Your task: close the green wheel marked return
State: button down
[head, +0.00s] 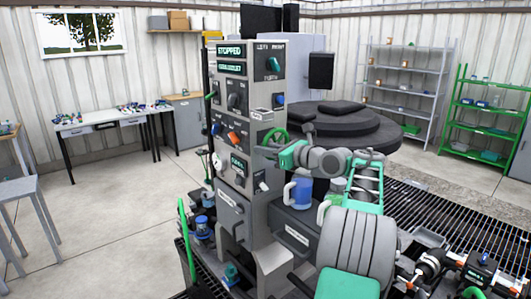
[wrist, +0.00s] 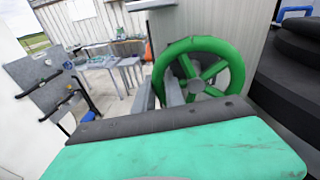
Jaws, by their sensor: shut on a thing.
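The green wheel (wrist: 236,70) fills the upper right of the wrist view. It is a spoked handwheel on the side of a grey panel column. In the head view the wheel (head: 270,134) shows small, partly hidden by my gripper. My gripper (head: 284,150) reaches it from the right. In the wrist view the two grey fingers of my gripper (wrist: 163,92) are at the left part of the wheel's rim and shut on it. The fingertips' exact contact is partly hidden. I cannot read a return label in either view.
The grey column (head: 233,130) carries several knobs, switches and a screen reading STOPPED. A blue mug-like container (head: 301,193) stands just below my arm. Round dark tiers (head: 350,125) stand behind my arm. Open floor (head: 110,220) lies to the left.

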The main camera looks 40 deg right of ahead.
jog(key=shift+r+m, duration=0.25)
jog(key=shift+m, duration=0.45)
jog(key=c, duration=1.7)
grip_release()
jog(key=b+v, duration=0.1)
jog(key=v, duration=0.6)
jog(key=shift+s+d, duration=0.2)
jog(key=shift+s, duration=0.2)
